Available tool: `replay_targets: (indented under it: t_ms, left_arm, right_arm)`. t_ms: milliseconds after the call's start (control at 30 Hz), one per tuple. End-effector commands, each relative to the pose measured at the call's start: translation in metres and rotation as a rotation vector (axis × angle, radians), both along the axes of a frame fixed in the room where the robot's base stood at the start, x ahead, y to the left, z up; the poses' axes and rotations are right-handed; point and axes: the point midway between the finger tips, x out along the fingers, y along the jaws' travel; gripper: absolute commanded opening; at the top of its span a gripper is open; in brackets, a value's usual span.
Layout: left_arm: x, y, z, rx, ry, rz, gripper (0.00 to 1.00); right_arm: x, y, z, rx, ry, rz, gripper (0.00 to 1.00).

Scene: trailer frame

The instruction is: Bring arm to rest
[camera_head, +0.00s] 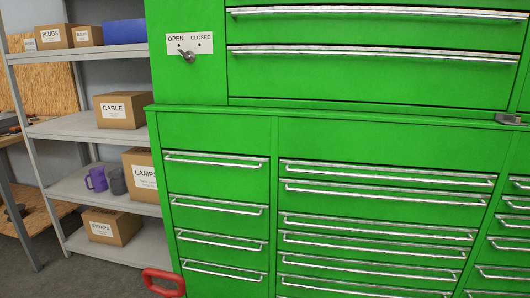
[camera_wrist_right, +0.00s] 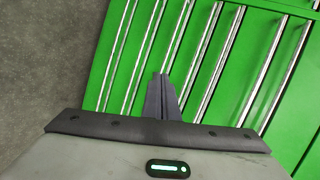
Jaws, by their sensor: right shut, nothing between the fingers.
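My right gripper (camera_wrist_right: 162,98) shows in the right wrist view, with its two dark fingers together and nothing between them. It is in front of the green tool cabinet (camera_wrist_right: 215,68), whose metal drawer handles run past behind the fingers. I cannot tell whether the fingers touch the cabinet. Neither gripper shows in the head view, and my left gripper is in no view. The green cabinet (camera_head: 215,135) fills the middle and right of the head view, with its visible drawers shut. Its lever (camera_head: 187,57) sits below the OPEN and CLOSED label, with its knob near the OPEN side.
A grey shelf unit (camera_head: 75,129) at the left holds a CABLE box (camera_head: 122,110), a LAMPS box (camera_head: 142,175), a STRAPS box (camera_head: 112,226) and purple mugs (camera_head: 96,179). A red handle (camera_head: 163,282) is at the lower edge. Bare grey floor (camera_wrist_right: 50,60) lies beside the cabinet.

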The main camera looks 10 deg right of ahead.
Motion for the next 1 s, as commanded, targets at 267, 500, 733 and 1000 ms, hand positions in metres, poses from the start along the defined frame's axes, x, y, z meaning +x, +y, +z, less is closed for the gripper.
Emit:
replay_targets:
  t_ms: [267,500,733,1000]
  left_arm:
    - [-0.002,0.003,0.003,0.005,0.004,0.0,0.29]
    - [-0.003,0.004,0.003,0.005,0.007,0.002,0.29]
    - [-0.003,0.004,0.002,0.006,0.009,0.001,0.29]
    - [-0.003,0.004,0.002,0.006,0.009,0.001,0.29]
  right_arm:
    - [-0.133,0.151,-0.067,-0.779,0.181,0.681,0.0]
    - [-0.209,0.223,-0.07,-1.148,0.147,1.05,0.0]
    - [-0.22,0.233,-0.069,-1.205,0.132,1.104,0.0]
    - [-0.22,0.233,-0.069,-1.205,0.132,1.104,0.0]
